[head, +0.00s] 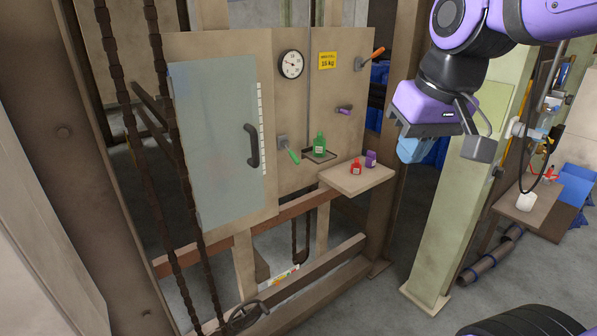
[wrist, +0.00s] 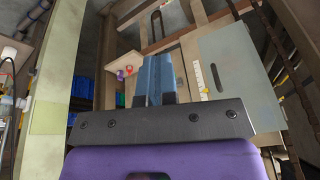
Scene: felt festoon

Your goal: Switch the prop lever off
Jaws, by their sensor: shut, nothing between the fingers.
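Two levers show on the wooden panel (head: 290,80) in the head view, and I cannot tell which is the prop lever. One has an orange handle (head: 376,53) slanting up and right from a grey mount at the panel's upper right edge. The other has a green handle (head: 293,156) slanting down and right from a grey mount beside the cabinet door. My gripper (head: 410,150) is in front and to the right of the panel, apart from both levers. Its blue fingers (wrist: 157,80) are together and empty in the wrist view. Neither lever is clear in the wrist view.
A grey door (head: 215,140) with a dark handle fills the panel's left. A gauge (head: 291,64), a yellow sign (head: 327,60) and a purple knob (head: 344,110) are on the panel. A green bottle (head: 319,145) stands below; a small shelf (head: 355,182) holds red and purple containers. A post (head: 455,210) stands right.

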